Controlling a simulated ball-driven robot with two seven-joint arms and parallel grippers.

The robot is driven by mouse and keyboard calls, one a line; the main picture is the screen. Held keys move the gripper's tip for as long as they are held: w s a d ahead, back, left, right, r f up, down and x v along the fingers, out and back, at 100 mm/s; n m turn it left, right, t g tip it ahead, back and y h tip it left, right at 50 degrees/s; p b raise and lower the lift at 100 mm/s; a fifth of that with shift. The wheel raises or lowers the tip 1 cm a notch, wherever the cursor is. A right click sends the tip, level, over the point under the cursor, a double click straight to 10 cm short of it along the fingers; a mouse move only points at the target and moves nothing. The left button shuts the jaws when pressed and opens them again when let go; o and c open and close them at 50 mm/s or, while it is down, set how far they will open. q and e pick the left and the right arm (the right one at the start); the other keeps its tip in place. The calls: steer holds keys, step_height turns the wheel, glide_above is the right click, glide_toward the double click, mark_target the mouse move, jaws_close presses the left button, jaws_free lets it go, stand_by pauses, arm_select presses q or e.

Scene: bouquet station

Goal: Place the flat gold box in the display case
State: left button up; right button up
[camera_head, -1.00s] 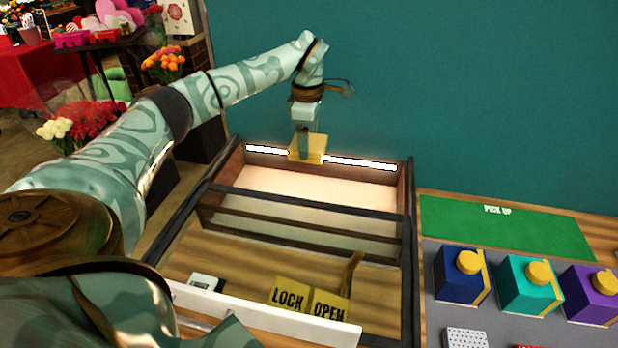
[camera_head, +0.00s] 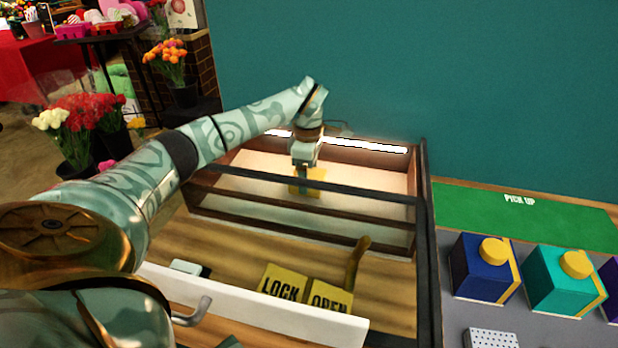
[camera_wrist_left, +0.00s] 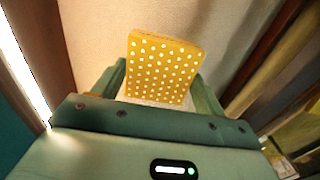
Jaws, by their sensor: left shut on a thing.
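The flat gold box (camera_wrist_left: 160,72) has white dots in the left wrist view. It sits between the fingers of my left gripper (camera_wrist_left: 160,95), which is shut on it. In the head view the gold box (camera_head: 314,183) shows low inside the display case (camera_head: 370,183), at the lit back section. My left gripper (camera_head: 303,180) reaches down into the case from above. I cannot tell whether the box touches the case floor. My right gripper is not in view.
A light strip (camera_head: 368,145) runs along the case's back wall, and dark bars cross its top. LOCK (camera_head: 283,284) and OPEN (camera_head: 330,299) plates lie in front. A blue box (camera_head: 483,268) and a teal box (camera_head: 560,281) stand right, near a green mat (camera_head: 520,212).

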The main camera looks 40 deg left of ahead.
arm_select(q)
step_height(320, 180, down, 2)
steer(key=shift+f, duration=0.1)
steer(key=o, duration=1.1)
steer(key=shift+o, duration=0.2)
step_height(320, 180, up, 12)
steer(key=p, duration=0.3)
steer(key=shift+r, duration=0.2)
